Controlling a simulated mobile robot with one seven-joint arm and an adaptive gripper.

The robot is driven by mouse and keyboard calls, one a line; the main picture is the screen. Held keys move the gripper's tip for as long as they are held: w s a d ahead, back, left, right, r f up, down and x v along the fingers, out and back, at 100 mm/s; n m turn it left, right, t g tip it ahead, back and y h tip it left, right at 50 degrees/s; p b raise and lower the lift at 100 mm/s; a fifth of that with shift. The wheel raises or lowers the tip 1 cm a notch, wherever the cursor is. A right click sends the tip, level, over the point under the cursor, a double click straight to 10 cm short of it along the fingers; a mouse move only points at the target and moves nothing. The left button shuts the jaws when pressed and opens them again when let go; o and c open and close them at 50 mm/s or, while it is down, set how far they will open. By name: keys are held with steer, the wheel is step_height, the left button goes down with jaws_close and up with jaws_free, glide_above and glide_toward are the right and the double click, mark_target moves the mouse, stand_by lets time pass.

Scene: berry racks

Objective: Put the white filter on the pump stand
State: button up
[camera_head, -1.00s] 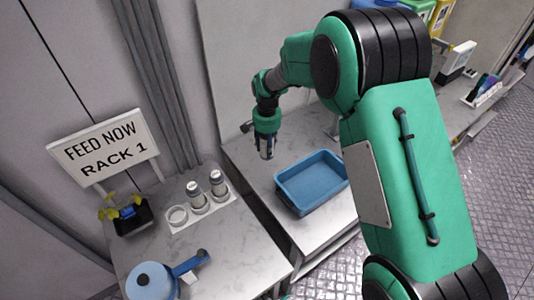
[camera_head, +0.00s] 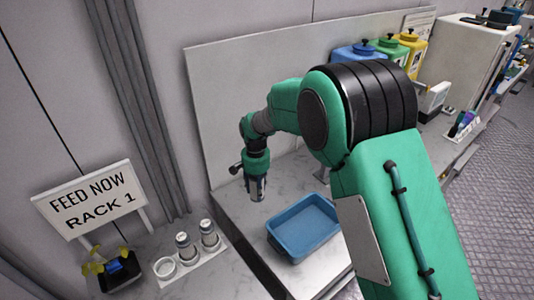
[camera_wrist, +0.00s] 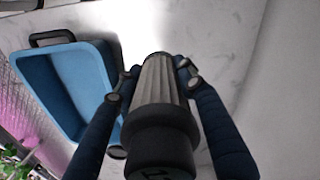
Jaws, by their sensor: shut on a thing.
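My gripper (camera_head: 257,192) is shut on a ribbed pale grey-white cylinder with a dark cap, which looks like the white filter (camera_wrist: 160,82). In the wrist view the cylinder lies between both fingers, its cap towards the camera. In the head view it hangs above the pale bench, to the left of the blue tray (camera_head: 272,246). The tray also shows at left in the wrist view (camera_wrist: 45,105). I cannot make out a pump stand for certain in either view.
At lower left, a pale holder (camera_head: 208,262) bears two grey-white capped canisters (camera_head: 185,248) and an empty ring (camera_head: 165,267). A "FEED NOW RACK 1" sign (camera_head: 95,200) and a small potted plant (camera_head: 120,272) stand beside it. Blue, green and yellow containers (camera_head: 388,50) stand at the back.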

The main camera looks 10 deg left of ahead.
steer(key=d+r+n, duration=0.1)
steer(key=d+r, duration=0.1)
steer(key=d, duration=3.2)
steer(key=shift+s+d, duration=0.35)
steer(key=shift+s, duration=0.1)
steer(key=shift+r, duration=0.25)
